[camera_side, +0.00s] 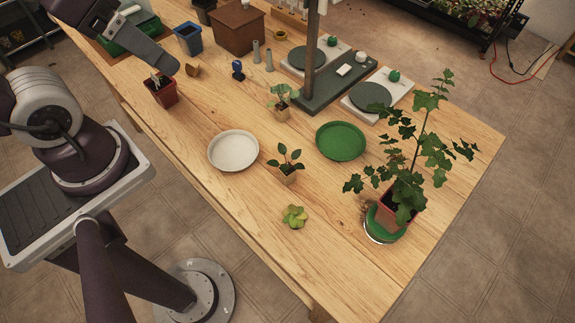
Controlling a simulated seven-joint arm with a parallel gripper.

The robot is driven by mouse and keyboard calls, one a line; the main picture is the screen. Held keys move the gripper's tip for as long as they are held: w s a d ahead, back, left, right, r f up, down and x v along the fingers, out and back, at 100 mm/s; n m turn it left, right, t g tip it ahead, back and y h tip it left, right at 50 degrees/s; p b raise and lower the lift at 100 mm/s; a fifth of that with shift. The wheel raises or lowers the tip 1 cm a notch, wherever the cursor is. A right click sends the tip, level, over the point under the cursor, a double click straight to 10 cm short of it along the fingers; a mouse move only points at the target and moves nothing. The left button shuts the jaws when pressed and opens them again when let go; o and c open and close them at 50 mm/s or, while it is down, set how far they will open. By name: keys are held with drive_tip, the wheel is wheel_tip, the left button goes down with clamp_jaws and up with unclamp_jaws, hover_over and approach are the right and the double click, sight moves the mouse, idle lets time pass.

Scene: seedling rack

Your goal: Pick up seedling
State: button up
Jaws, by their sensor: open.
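Two small seedlings stand upright in tan pots: one dark-leaved seedling (287,162) near the middle of the wooden table, and a paler one (283,97) farther back. A yellow-green leafy rosette (294,216) sits nearer the front edge; no pot shows under it. My gripper (170,70) is at the upper left, over the red-brown pot (163,97) and well away from the seedlings. It is open, with no held object visible. Its fingertips are hard to make out from this side.
A white saucer (233,150) and a green saucer (341,141) flank the dark-leaved seedling. A tall leafy plant (415,160) in a red pot stands at right. A dark stand with a post (318,90), scales and a brown box (238,28) fill the back. The front left is clear.

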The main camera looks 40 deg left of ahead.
drive_tip(key=shift+c, duration=0.5)
drive_tip(key=c, duration=0.5)
drive_tip(key=m+g, duration=0.6)
drive_tip(key=m, duration=1.3)
hover_over(288, 168)
drive_tip(key=f, duration=2.5)
drive_tip(key=shift+s+d, duration=0.3)
drive_tip(key=shift+d, duration=0.05)
drive_tip(key=f, duration=0.7)
drive_tip(key=shift+w+a+f, duration=0.25)
drive_tip(key=shift+a+f, duration=0.05)
